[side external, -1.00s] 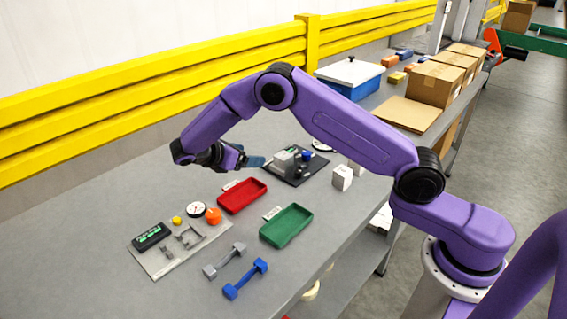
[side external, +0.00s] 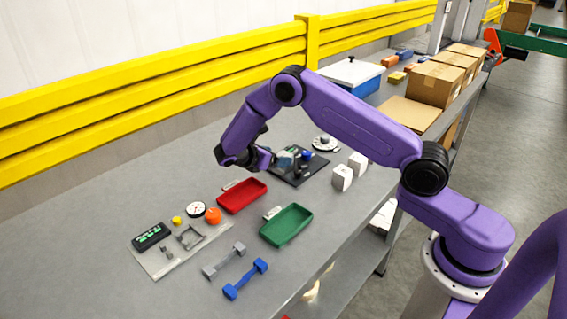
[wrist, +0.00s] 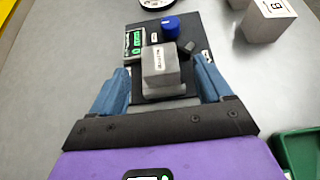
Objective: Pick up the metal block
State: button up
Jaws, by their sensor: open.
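The metal block (wrist: 160,72) is grey with a printed label. In the wrist view it stands on a black plate (wrist: 205,82), between the two blue fingers of my gripper (wrist: 162,70). The fingers are open, one on each side of the block, with a gap showing; I cannot tell their exact height against it. In the side view my gripper (side external: 284,158) is over the left part of the black plate (side external: 312,172) and hides most of the block.
A green display (wrist: 135,40) and blue knob (wrist: 170,26) sit beyond the block. White blocks (side external: 342,178) stand right of the plate, near a round dial (side external: 325,143). Red tray (side external: 241,196) and green tray (side external: 286,226) lie nearer.

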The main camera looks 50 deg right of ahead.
aim_at(283, 155)
jog(key=x, duration=0.5)
jog(key=shift+a, duration=0.1)
jog(key=shift+c, duration=0.4)
jog(key=c, duration=1.3)
